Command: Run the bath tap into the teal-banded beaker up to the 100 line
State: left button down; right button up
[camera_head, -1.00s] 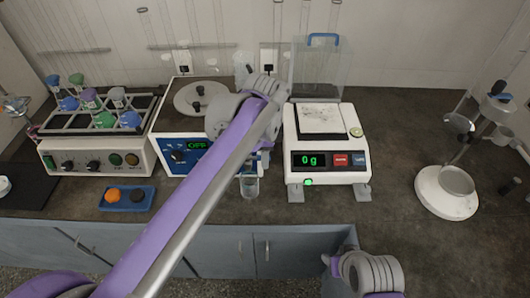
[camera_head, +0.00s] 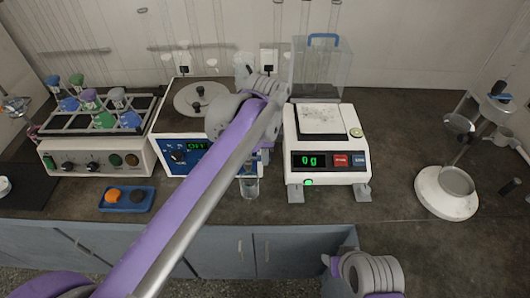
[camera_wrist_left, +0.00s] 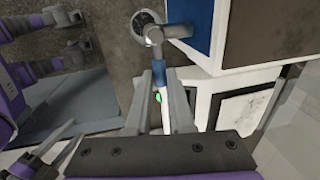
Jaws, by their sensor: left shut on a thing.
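The bath (camera_head: 178,158) is a blue-and-white box with a dark top and a lit OFF display. Its tap (camera_wrist_left: 155,36) shows in the left wrist view as a silver pipe with a blue-collared handle (camera_wrist_left: 160,76). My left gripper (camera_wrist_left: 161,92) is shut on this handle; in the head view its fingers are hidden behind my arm. My right gripper (camera_wrist_left: 76,134) appears open and empty.
A balance (camera_head: 327,145) reading 0 g stands right of the beaker. A blue tray (camera_head: 148,205) with an orange and a dark piece lies left. A rack of coloured-capped flasks (camera_head: 100,122) stands behind it. The counter between balance and white stand (camera_head: 445,203) is clear.

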dwell(0.9)
pick_arm(q)
jog(key=shift+s+a+m+h+p, duration=0.1)
jog(key=shift+s+m+h+p, duration=0.2)
jog(key=shift+m, duration=0.55)
jog(key=shift+s+a+m+p, duration=0.1)
jog(key=shift+s+m, duration=0.3)
jog(key=shift+m, duration=0.45)
jog(key=c, duration=0.8)
grip_release()
jog(key=r, duration=0.3)
jog(key=s+r, duration=0.1)
jog(key=r, duration=0.3)
jog(key=s+r+p, duration=0.1)
jog(key=r, duration=0.2)
jog(key=shift+a+r, duration=0.25)
jog(key=shift+r, duration=0.05)
